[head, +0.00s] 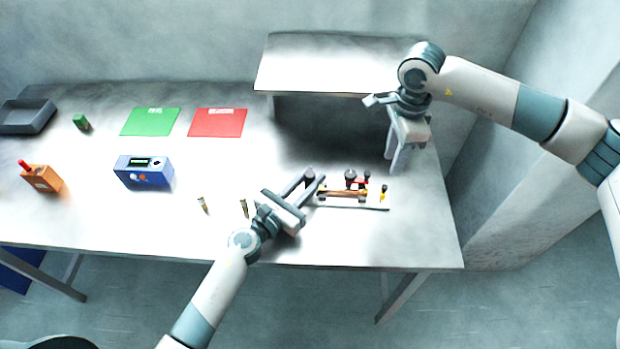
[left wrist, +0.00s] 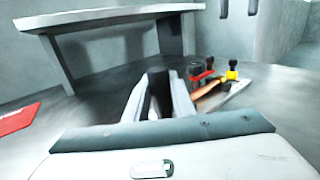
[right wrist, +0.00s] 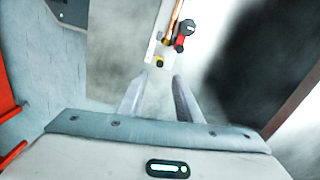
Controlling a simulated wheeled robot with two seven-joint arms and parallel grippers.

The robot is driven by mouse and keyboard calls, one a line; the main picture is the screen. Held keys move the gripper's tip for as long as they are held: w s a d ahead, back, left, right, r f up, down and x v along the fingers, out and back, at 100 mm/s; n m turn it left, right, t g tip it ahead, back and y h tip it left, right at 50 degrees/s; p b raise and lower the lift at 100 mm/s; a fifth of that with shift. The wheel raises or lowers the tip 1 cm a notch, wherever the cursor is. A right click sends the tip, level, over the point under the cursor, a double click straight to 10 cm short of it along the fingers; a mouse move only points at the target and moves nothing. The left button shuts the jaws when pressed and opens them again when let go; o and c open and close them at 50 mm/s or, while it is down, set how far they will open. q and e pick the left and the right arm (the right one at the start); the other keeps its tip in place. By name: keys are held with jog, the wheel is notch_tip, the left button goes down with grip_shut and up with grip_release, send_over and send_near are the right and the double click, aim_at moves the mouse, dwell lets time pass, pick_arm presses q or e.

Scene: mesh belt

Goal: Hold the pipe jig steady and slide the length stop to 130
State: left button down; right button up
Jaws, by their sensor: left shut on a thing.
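The pipe jig (head: 335,206) is a pale flat base near the front right of the table, with a copper-coloured pipe (head: 340,193) along it. A red clamp (head: 364,181) with dark knobs stands over the pipe. A small yellow piece with a dark top (head: 383,195), perhaps the length stop, is at the right end; it also shows in the left wrist view (left wrist: 232,75). Scale marks are unreadable. My left gripper (head: 315,180) is shut on the jig's left end; its fingers partly hide the grip. My right gripper (right wrist: 155,82) is open and empty, above and behind the jig's right end.
A raised shelf (head: 330,65) stands behind the jig. Green (head: 150,121) and red (head: 217,122) mats, a blue device (head: 143,172), an orange box (head: 41,178) and a grey tray (head: 27,116) lie leftward. Two small brass-coloured pieces (head: 203,204) lie near the left gripper.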

grip_shut()
jog(key=w+d+n+g+y, duration=0.1)
jog(key=w+d+y, duration=0.2)
jog(key=d, duration=0.7)
jog(key=shift+w+d+f+n+y, duration=0.15)
jog(key=shift+w+d+n+y, duration=0.15)
jog(key=shift+y, duration=0.3)
jog(key=shift+s, duration=0.1)
